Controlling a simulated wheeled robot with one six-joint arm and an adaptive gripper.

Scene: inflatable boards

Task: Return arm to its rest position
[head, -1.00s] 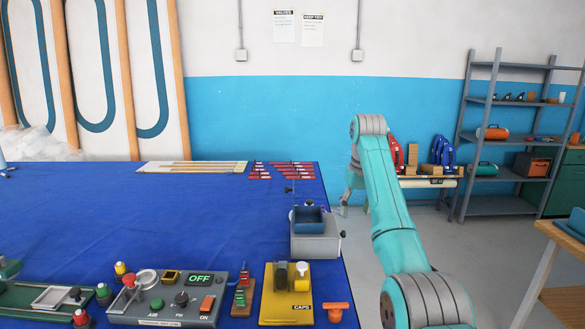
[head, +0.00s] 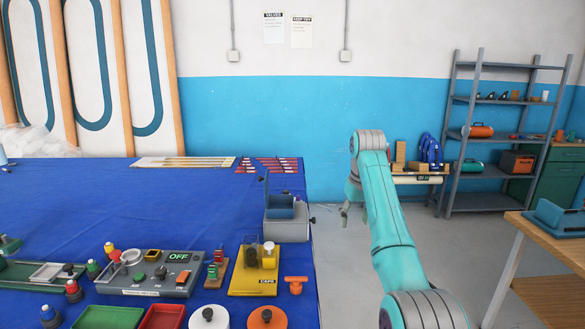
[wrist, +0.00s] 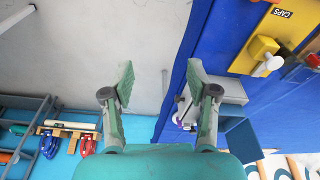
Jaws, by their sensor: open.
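My teal arm stretches forward on the right of the head view, beside the right edge of the blue-covered table (head: 120,215). My gripper (head: 346,211) hangs at its far end and is mostly hidden behind the arm there. In the wrist view my gripper (wrist: 157,90) shows two fingers spread wide apart, with nothing between them. It points at bare grey floor (wrist: 140,40), just off the table's edge.
A grey box with a blue bin (head: 280,207), a yellow caps board (head: 256,266) and a control panel (head: 150,275) reading OFF stand on the table. A grey shelf (head: 480,207) stands back right. A wooden bench (head: 540,233) is at right. Floor between is clear.

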